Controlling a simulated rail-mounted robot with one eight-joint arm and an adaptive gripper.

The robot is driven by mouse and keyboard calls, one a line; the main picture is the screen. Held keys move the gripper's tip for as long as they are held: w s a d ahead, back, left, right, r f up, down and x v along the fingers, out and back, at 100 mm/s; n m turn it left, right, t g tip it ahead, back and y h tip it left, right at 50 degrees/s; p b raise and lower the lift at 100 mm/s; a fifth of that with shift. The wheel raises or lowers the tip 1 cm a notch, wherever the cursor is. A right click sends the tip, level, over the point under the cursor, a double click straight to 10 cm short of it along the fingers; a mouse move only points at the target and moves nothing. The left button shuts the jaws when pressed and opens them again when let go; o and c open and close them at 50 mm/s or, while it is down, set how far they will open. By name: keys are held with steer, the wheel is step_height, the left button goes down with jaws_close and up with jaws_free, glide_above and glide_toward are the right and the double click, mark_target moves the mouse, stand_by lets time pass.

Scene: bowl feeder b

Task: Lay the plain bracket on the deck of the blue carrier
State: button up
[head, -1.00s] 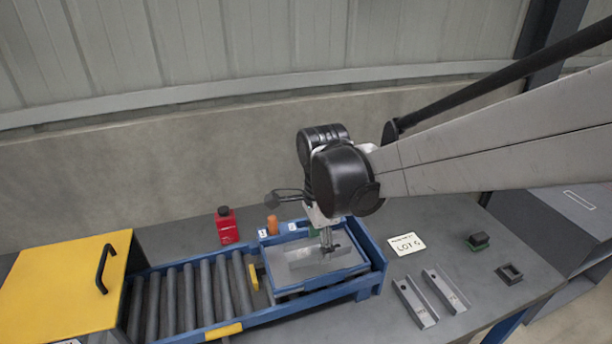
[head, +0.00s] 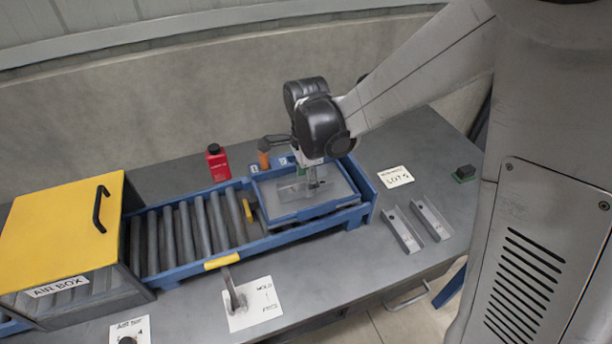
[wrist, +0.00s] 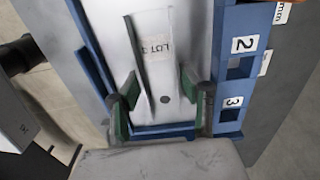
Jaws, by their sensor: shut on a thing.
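The blue carrier (head: 318,213) sits at the right end of the roller track, with a flat grey deck. My gripper (head: 314,186) points down over this deck, shut on a grey metal bracket (head: 290,193). In the wrist view, its green-padded fingers (wrist: 155,108) stand on either side of the bracket (wrist: 164,78). The bracket has a hole near the fingers and a pale tag reading "LOT". It is low over the deck or on it; I cannot tell whether it touches. The carrier's blue rim (wrist: 95,50) runs alongside.
Two similar brackets (head: 402,230) (head: 431,219) lie on the bench to the right. A red bottle (head: 217,163) and an orange-topped item (head: 264,158) stand behind the track. A yellow-topped air box (head: 60,235) covers the left end. A hook-like part (head: 233,292) stands on a paper card in front.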

steer(key=shift+f, duration=0.15)
steer(key=o, duration=1.2)
steer(key=shift+o, duration=0.2)
step_height(320, 180, up, 12)
steer(key=s+d+r+n+t, duration=0.4)
steer(key=s+d+n+t, duration=0.3)
steer(key=s+d+n, duration=0.7)
steer(key=shift+s+d+r+n, duration=0.25)
steer(key=shift+s+d, duration=0.55)
steer(key=shift+s, duration=0.9)
